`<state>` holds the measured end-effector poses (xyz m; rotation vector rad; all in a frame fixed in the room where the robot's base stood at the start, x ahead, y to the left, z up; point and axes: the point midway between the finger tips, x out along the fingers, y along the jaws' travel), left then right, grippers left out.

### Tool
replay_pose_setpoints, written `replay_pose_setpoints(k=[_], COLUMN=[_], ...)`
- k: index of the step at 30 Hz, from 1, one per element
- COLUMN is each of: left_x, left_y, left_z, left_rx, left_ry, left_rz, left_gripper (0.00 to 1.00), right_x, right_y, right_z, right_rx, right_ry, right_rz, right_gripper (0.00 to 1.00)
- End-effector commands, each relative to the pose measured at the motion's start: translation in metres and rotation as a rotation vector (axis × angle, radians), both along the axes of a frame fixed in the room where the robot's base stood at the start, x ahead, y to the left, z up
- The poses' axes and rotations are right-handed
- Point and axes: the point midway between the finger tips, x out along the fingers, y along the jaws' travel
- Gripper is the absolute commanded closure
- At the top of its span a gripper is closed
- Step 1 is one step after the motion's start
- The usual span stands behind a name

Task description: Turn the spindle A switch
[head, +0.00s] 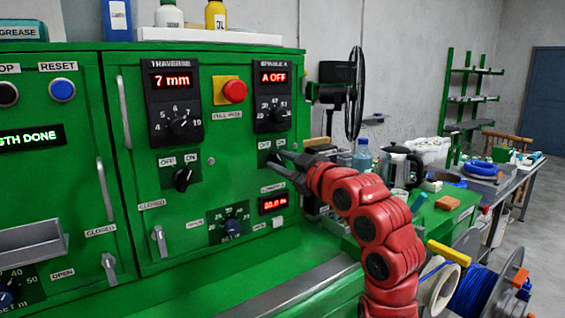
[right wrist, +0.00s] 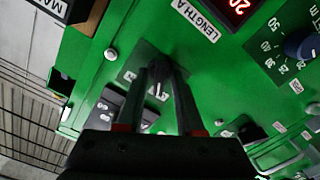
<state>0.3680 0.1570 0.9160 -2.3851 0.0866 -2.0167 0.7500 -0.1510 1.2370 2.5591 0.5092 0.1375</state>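The spindle A panel (head: 272,97) is on the green cabinet in the head view, with its red display reading "A OFF". Below it is the small spindle A switch plate (head: 264,145), labelled OFF and ON. My right gripper (head: 279,161) is at this switch and hides most of it. In the right wrist view the dark switch knob (right wrist: 159,76) sits between the tips of my right gripper (right wrist: 163,72). The fingers are apart, one on each side of the knob; firm contact is not visible. My left gripper is not in view.
The traverse panel (head: 173,103), another OFF/ON switch (head: 182,178) and a red stop button (head: 234,91) are to the left. A length display (head: 273,204) is just below. A bench (head: 519,180) with a kettle (head: 399,165) and blue cable spools (head: 478,292) is at the right.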

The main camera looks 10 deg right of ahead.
Motion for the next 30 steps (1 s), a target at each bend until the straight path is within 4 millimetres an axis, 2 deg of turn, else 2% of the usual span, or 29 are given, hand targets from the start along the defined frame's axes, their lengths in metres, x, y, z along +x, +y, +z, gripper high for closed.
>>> replay_pose_setpoints(k=[10, 14, 17, 27, 30], left_x=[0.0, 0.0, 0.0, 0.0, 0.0], left_y=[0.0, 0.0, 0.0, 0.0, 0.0], left_z=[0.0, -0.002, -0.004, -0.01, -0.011], left_rx=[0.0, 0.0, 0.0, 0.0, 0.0], left_ry=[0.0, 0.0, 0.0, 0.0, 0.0], left_rz=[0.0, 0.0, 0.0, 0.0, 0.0], left_gripper=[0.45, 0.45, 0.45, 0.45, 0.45], right_x=[-0.001, -0.012, -0.029, -0.113, -0.132], right_y=[-0.001, -0.006, -0.014, -0.049, -0.057], right_z=[0.001, 0.001, 0.0, 0.0, 0.0], right_rx=[0.001, 0.0, 0.0, -0.001, 0.001], right_ry=[-0.002, -0.003, -0.005, -0.006, -0.004], right_rz=[-0.001, -0.002, -0.005, -0.007, -0.005], right_gripper=[0.55, 0.55, 0.55, 0.55, 0.55])
